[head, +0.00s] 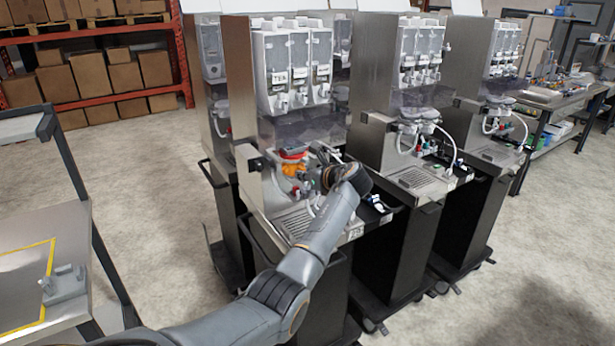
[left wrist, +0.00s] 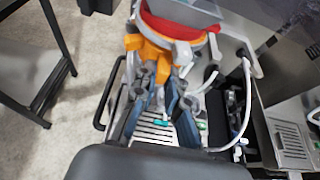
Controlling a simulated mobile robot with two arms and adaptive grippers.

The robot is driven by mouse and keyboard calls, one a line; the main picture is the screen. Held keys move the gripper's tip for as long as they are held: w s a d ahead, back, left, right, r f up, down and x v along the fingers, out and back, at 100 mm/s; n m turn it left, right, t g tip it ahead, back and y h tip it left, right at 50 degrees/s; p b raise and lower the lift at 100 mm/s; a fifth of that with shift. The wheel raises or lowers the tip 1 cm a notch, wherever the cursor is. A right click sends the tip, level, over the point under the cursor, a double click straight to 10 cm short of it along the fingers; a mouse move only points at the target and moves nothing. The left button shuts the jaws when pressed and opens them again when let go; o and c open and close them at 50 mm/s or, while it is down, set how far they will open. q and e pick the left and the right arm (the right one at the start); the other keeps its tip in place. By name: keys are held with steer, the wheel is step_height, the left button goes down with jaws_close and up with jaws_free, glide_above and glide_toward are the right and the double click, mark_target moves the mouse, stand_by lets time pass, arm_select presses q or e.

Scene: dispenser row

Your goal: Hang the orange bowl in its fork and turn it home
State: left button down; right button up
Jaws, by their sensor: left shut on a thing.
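The orange bowl (head: 294,169) is at the nearest dispenser, under a red-rimmed part (head: 292,155) and above the drip grille. It also shows in the left wrist view (left wrist: 152,52), high in the picture, right below the red part. My left gripper (left wrist: 160,76) is shut on the bowl's lower orange part, a finger on either side. In the head view the left gripper (head: 306,188) is partly hidden by its own wrist. The fork is not clearly visible, and I cannot tell whether the bowl sits in it. My right gripper is not in view.
Below my gripper is the slotted drip grille (left wrist: 155,133). A white hose (left wrist: 246,105) hangs to its right. More dispensers (head: 405,110) stand to the right. A grey table (head: 75,240) is at the left, with open floor between.

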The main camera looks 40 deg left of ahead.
mark_target(299, 169)
arm_select(q)
steer(key=shift+w+a, duration=0.15)
steer(key=shift+a, duration=0.25)
steer(key=shift+a, duration=0.1)
steer(key=shift+w+a+b, duration=0.25)
steer(key=shift+w+a, duration=0.05)
steer(key=shift+a, duration=0.35)
steer(key=shift+w+a+b, duration=0.2)
steer(key=shift+w+a, duration=0.05)
steer(key=shift+a, duration=0.4)
steer(key=shift+r, duration=0.1)
steer(key=shift+p, duration=0.45)
steer(key=shift+w, duration=0.1)
steer(key=shift+p, duration=0.6)
stand_by(0.4)
